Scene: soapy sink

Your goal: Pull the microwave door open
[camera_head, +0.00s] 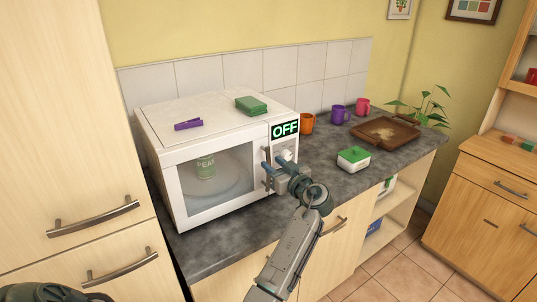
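The white microwave (215,150) stands on the counter, and its door (180,190) looks shut. The upright door handle (266,154) is at the door's right edge, partly hidden by my gripper. Whether the fingers are closed on the handle is too small to tell.
A purple clip (188,124) and a green block (252,105) lie on the microwave's top. To its right are orange (307,124), purple and pink mugs, a white box with green lid (353,158) and a brown tray (368,131). A tall cabinet (75,130) stands at left.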

